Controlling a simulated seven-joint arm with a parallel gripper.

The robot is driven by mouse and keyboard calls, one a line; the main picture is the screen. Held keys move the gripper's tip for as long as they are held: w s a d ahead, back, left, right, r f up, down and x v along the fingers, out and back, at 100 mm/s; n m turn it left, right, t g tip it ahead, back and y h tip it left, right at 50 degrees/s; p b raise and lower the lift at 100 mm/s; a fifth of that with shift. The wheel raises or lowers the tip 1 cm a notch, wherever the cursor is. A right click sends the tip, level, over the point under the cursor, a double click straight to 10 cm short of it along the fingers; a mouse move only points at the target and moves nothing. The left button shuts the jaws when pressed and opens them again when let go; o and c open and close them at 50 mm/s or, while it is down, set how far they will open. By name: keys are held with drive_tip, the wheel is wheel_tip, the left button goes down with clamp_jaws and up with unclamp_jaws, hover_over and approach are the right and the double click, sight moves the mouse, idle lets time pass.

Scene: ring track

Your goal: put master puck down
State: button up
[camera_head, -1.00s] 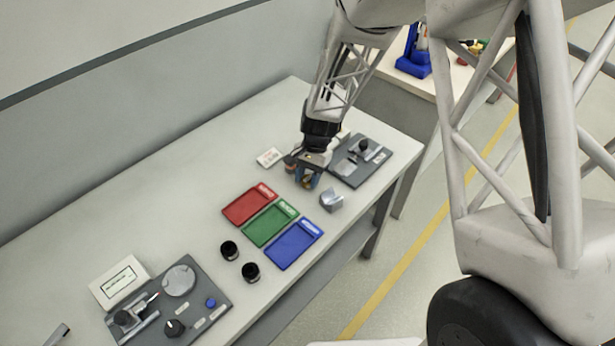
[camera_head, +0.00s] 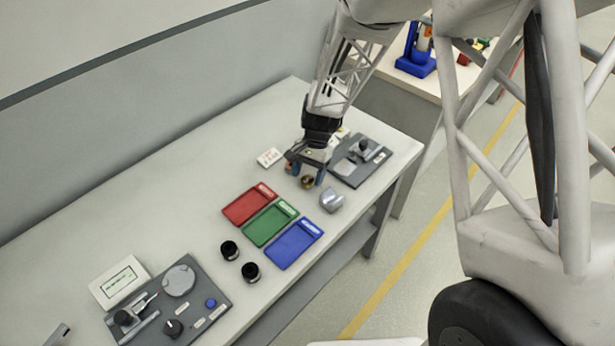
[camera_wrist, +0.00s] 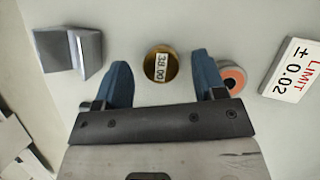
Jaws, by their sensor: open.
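The master puck (camera_wrist: 161,64) is a brass-coloured round piece with a "38.00" label. It also shows in the head view (camera_head: 307,182), on the bench below my gripper. My gripper (camera_wrist: 160,75) is open, with one blue finger on each side of the puck. In the wrist view a gap shows between the puck and each finger. In the head view my gripper (camera_head: 306,174) is low over the bench, left of the grey gauge plate (camera_head: 347,171).
A grey V-shaped block (camera_wrist: 80,50) and a round orange-centred piece (camera_wrist: 232,78) flank my fingers. A "LIMIT ± 0.02" card (camera_wrist: 297,70) lies at right. Red (camera_head: 243,209), green (camera_head: 263,229) and blue (camera_head: 287,250) trays and two black cups (camera_head: 229,250) stand nearer.

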drive_tip(key=v, duration=1)
drive_tip(key=shift+r, duration=0.4)
drive_tip(key=shift+w+d, duration=0.1)
drive_tip(key=s+d+r+n+t, duration=0.3)
drive_tip(key=s+d+r, duration=0.5)
drive_tip(key=s+r, duration=0.5)
drive_tip(key=s+d+r+n+t+h, duration=0.1)
drive_tip(key=s+d+r, duration=0.2)
drive_tip(key=s, duration=0.5)
drive_tip(key=s+d+r+n+t+h, duration=0.1)
drive_tip(key=s+d+r+t, duration=0.1)
drive_tip(key=s, duration=0.6)
drive_tip(key=shift+s+d+r+n+t, duration=0.3)
drive_tip(key=shift+s+d+r+n, duration=0.1)
drive_tip(key=shift+d+r, duration=0.3)
